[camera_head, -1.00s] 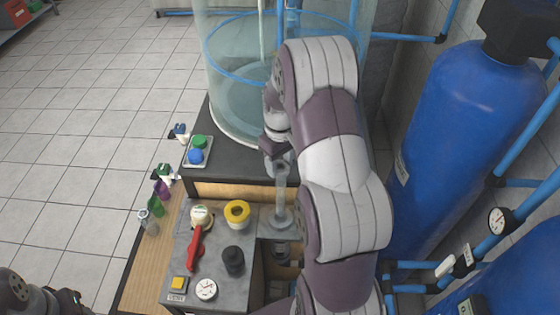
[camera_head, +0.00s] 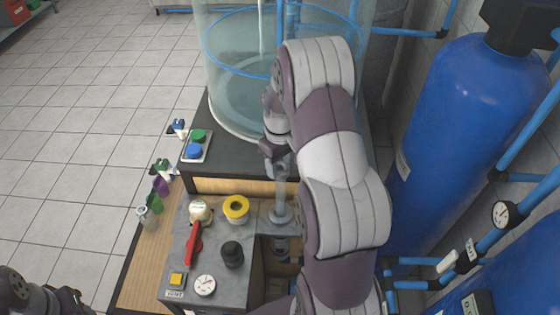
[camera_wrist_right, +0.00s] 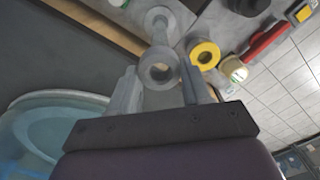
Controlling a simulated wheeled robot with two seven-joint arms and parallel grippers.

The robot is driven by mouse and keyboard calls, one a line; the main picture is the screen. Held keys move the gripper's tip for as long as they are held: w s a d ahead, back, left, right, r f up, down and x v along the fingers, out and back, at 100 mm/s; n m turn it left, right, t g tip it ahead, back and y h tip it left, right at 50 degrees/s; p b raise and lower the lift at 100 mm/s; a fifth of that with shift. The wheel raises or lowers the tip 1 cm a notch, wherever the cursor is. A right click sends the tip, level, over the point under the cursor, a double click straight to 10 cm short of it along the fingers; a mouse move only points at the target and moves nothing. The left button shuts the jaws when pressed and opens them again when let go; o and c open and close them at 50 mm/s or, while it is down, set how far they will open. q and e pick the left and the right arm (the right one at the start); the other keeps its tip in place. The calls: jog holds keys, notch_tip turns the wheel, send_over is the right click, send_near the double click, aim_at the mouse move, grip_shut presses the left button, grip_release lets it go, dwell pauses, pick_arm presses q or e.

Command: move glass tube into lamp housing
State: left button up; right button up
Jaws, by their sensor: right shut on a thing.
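The glass tube (camera_head: 281,198) is grey and translucent. It stands roughly upright below my right gripper (camera_head: 281,172) in the head view. My right gripper is shut on the tube near its top. In the right wrist view, the tube's ring-shaped end (camera_wrist_right: 158,69) shows between the two fingers. The tube's lower part lines up with a grey round flange, which seems to be the lamp housing (camera_head: 281,246), at the bench's right edge. I cannot tell how far the tube is inside. My left gripper (camera_head: 76,300) is at the bottom left, apart from these things; its fingers are unclear.
The grey bench top holds a yellow ring (camera_head: 236,209), a black knob (camera_head: 232,254), a red lever (camera_head: 194,244) and a gauge (camera_head: 205,285). A large clear tank (camera_head: 228,95) stands behind. Blue cylinders (camera_head: 470,120) and pipes crowd the right.

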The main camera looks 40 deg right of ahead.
jog(key=shift+f, duration=0.6)
jog(key=b, duration=0.5)
send_over(280, 201)
jog(key=w+d, duration=0.1)
jog(key=shift+w+f, duration=0.2)
jog(key=shift+f, duration=3.7)
jog(key=shift+f, duration=0.1)
jog(key=shift+f+b, duration=2.65)
jog(key=shift+f, duration=1.1)
jog(key=shift+f, duration=0.1)
jog(key=shift+f+b, duration=0.8)
jog(key=shift+f, duration=0.45)
jog(key=o, duration=1.3)
